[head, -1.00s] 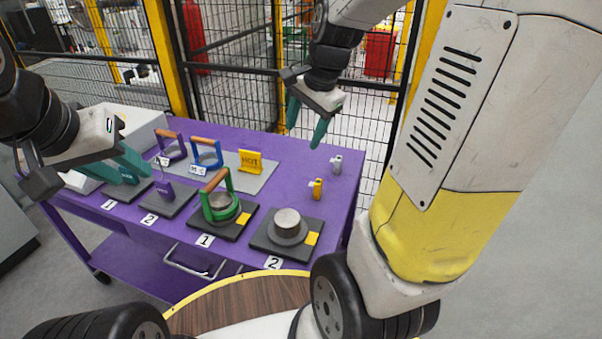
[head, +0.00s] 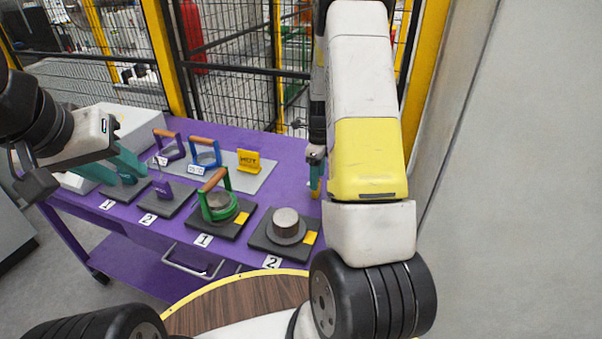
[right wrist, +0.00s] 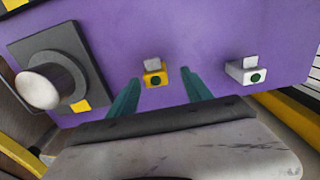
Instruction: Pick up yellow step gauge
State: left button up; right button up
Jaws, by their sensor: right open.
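The yellow step gauge (right wrist: 153,79) stands on the purple table (right wrist: 200,35) in the right wrist view, with a grey block on its upper side and a dark round spot on its face. My right gripper (right wrist: 160,92) is open, its two teal fingers apart, with the gauge showing between and just beyond the tips. Touch cannot be told. In the head view my right arm hides most of the gauge, and my right gripper (head: 316,172) shows only partly. My left gripper (head: 112,165) is open, its teal fingers apart above the table's left end.
A white step gauge (right wrist: 247,72) stands to the right of the yellow one. A dark pad with a grey round part (head: 286,223) lies to the left, near a green-framed tool with a wooden handle (head: 217,200). A yellow sign (head: 248,160) stands behind. Mesh fencing closes the back.

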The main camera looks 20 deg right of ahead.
jog(key=f, duration=0.4)
jog(key=shift+s+a+f, duration=0.2)
jog(key=shift+f, duration=0.2)
grip_shut()
